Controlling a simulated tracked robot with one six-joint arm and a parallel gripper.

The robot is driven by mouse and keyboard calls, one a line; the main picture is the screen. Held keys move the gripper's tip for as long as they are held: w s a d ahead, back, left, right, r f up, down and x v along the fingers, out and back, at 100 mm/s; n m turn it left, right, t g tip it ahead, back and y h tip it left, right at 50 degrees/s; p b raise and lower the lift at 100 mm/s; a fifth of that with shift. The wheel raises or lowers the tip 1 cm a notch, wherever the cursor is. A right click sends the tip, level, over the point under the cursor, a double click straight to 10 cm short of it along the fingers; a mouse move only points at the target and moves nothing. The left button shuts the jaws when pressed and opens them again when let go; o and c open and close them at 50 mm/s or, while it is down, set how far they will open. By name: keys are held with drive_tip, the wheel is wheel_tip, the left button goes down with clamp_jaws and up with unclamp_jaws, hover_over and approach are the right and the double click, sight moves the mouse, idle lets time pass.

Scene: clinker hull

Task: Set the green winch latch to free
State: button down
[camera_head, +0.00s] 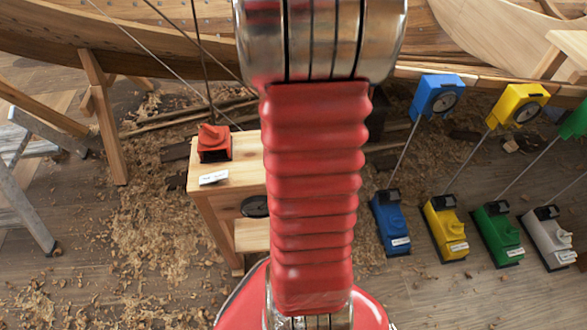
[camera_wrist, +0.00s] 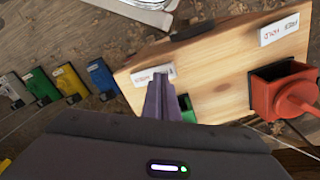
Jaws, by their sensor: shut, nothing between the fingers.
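My gripper (camera_wrist: 162,82) shows in the wrist view, shut and empty, its fingers over the wooden bench top. A small green part (camera_wrist: 187,106) shows just right of the fingers and is mostly hidden behind them, so I cannot tell its setting. A green winch unit (camera_head: 497,233) stands on the floor in the head view, in a row with other colours; it also shows at the left in the wrist view (camera_wrist: 42,86). My arm covers the middle of the head view and hides the gripper and part of the bench.
The wooden bench (camera_head: 232,170) carries a red unit with a knob (camera_head: 213,142), also at the right in the wrist view (camera_wrist: 290,95). White labels (camera_wrist: 279,30) lie on the bench. Blue (camera_head: 390,225), yellow (camera_head: 445,230) and white (camera_head: 548,238) units stand on the floor at right.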

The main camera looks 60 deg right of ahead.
drive_tip(key=shift+f, duration=1.2)
idle(1.1)
drive_tip(key=shift+r, duration=3.55)
